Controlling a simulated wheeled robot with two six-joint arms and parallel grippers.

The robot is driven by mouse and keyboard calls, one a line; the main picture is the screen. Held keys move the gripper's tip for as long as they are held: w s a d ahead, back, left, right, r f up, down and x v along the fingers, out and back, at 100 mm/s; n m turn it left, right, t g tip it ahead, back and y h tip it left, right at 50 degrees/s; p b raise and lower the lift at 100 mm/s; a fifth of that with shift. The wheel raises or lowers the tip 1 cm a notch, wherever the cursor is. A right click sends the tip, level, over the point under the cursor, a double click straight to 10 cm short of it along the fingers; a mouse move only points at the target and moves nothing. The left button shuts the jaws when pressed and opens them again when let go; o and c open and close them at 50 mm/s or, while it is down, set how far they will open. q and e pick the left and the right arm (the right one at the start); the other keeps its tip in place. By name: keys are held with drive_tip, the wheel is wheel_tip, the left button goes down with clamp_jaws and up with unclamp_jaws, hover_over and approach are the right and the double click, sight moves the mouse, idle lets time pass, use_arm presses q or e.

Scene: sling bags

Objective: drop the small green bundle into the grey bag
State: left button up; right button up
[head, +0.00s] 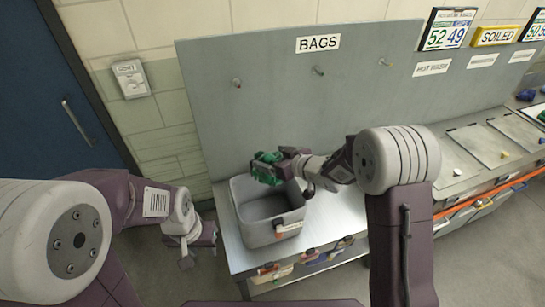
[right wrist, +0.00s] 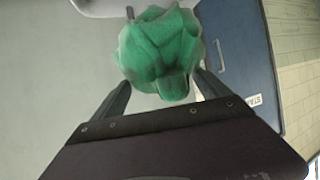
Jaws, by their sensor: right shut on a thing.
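The small green bundle (head: 266,167) is held by my right gripper (head: 276,170) above the back part of the grey bag's opening. In the right wrist view the bundle (right wrist: 160,50) sits between the two fingers. The grey bag (head: 258,235) stands open-topped on the bench with a small tag on its front; its visible inside looks empty. My left gripper (head: 198,246) hangs low to the left of the bench, apart from the bag. Whether its fingers are open or shut is not clear.
The metal bench (head: 325,222) has free surface right of the bag. A grey panel (head: 300,110) with pegs and a BAGS sign rises behind. Small coloured items (head: 310,256) sit along the bench's front. A blue door (head: 45,110) is at left.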

drive_tip(key=shift+s+d+r, duration=0.15)
drive_tip(key=shift+s+d, duration=0.25)
drive_tip(key=shift+s, duration=0.05)
drive_tip(key=o, duration=1.5)
drive_tip(key=shift+c, duration=0.2)
drive_tip(key=shift+w+a, duration=0.2)
drive_tip(key=shift+a, duration=0.05)
use_arm(q)
drive_tip(key=shift+s+d+f, duration=0.2)
drive_tip(key=shift+s+f, duration=0.1)
drive_tip(key=shift+f, duration=0.1)
use_arm(e)
drive_tip(key=v, duration=0.9)
use_arm(q)
drive_tip(key=shift+b, duration=0.3)
